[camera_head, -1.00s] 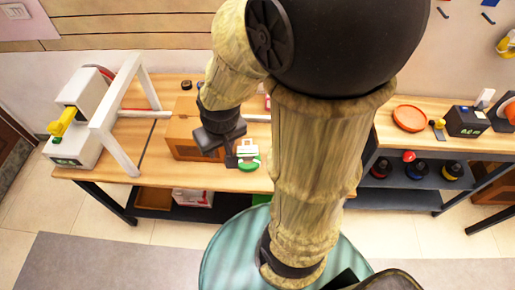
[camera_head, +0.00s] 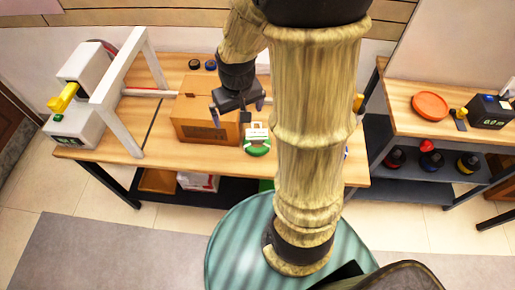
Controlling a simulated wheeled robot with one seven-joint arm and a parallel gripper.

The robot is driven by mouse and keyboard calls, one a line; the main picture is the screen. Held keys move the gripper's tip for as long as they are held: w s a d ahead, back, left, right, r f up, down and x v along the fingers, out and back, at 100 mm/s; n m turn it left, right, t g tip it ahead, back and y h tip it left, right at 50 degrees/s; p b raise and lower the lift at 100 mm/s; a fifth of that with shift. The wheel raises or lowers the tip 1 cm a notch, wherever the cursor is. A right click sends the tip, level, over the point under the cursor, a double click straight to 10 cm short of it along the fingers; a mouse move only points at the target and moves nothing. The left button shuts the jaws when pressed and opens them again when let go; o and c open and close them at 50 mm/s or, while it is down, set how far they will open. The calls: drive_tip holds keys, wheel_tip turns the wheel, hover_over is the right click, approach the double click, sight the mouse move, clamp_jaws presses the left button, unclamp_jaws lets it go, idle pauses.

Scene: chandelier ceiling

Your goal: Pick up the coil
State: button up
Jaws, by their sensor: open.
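My gripper (camera_head: 238,113) is open, its two dark fingers spread apart, above the front right of a cardboard box on the wooden table. It looks empty. A green rounded item with a white part (camera_head: 257,147) lies on the table just right of the box, below and slightly right of my gripper. Two small dark rounded items, one black (camera_head: 194,64) and one bluish (camera_head: 210,65), sit behind the box. I cannot tell for sure which of these is the coil. My arm hides part of the table to the right.
The cardboard box (camera_head: 196,118) stands beside the green item. A white frame (camera_head: 122,100) and a white machine with a yellow part (camera_head: 82,87) fill the table's left end. On the right-hand table are an orange dish (camera_head: 430,105) and a black device (camera_head: 490,111).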

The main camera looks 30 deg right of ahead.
drive_tip(key=w+d+f+b, duration=0.4)
drive_tip(key=f, duration=0.2)
drive_tip(key=w+d+f+g+b, duration=0.1)
drive_tip(key=w+d+f+b, duration=0.2)
drive_tip(key=d+f, duration=0.2)
wheel_tip(320, 180, down, 2)
drive_tip(key=shift+w+d+f+m+g+b, duration=0.15)
drive_tip(key=shift+w+d+m+g+b, duration=0.15)
drive_tip(key=shift+w+m+b, duration=0.1)
drive_tip(key=shift+s, duration=0.1)
hover_over(253, 136)
drive_tip(key=s, duration=0.3)
drive_tip(key=f, duration=1.2)
drive_tip(key=shift+w+d+f+p, duration=0.15)
drive_tip(key=shift+w+d+p, duration=0.05)
drive_tip(key=shift+p, duration=0.15)
